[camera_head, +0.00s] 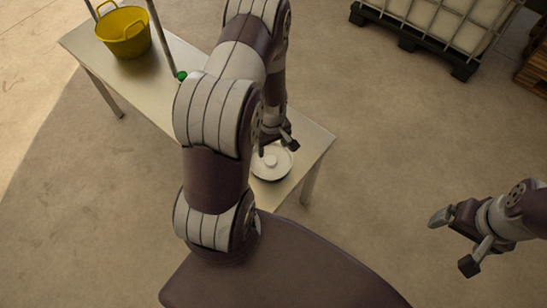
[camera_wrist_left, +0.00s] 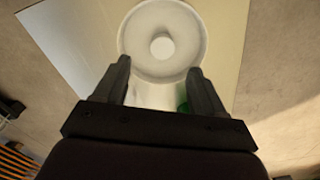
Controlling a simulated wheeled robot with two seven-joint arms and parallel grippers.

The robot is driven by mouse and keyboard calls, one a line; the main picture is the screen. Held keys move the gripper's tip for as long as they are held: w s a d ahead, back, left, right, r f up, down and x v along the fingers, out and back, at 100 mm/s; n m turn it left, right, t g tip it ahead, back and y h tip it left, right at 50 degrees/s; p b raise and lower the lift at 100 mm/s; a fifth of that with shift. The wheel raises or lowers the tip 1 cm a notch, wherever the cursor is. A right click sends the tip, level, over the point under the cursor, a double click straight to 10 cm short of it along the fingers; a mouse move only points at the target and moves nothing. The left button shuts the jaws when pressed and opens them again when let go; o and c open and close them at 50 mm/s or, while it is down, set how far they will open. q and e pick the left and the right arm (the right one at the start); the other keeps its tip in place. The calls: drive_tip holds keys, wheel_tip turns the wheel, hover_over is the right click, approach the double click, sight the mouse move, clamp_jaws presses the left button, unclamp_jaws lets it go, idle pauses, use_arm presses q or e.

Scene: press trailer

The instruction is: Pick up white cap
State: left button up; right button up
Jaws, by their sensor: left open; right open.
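The white cap (camera_head: 271,161) is a round white disc with a raised knob in its middle. It lies near the right end of the metal table (camera_head: 312,150). In the left wrist view the cap (camera_wrist_left: 162,22) is just beyond my left gripper's fingertips (camera_wrist_left: 159,66), its knob between their lines. My left gripper (camera_head: 279,140) is open, empty and close above the cap; the arm hides part of it in the head view. My right gripper (camera_head: 452,242) is open and empty, off to the right, away from the table.
A yellow basket (camera_head: 124,32) stands on the table's far left end. A green knob (camera_head: 182,76) on a thin post is left of my arm. A caged white tank on a black pallet (camera_head: 420,40) stands on the floor at the top right. The floor between is clear.

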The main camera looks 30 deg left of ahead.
sight(270, 159)
use_arm(q)
drive_tip(key=f, duration=0.7)
drive_tip(key=shift+s+a, duration=0.1)
drive_tip(key=shift+a, duration=0.25)
drive_tip(key=shift+f, duration=0.35)
use_arm(e)
drive_tip(key=shift+w+f, duration=0.2)
drive_tip(key=shift+f, duration=0.1)
use_arm(q)
drive_tip(key=c, duration=1.2)
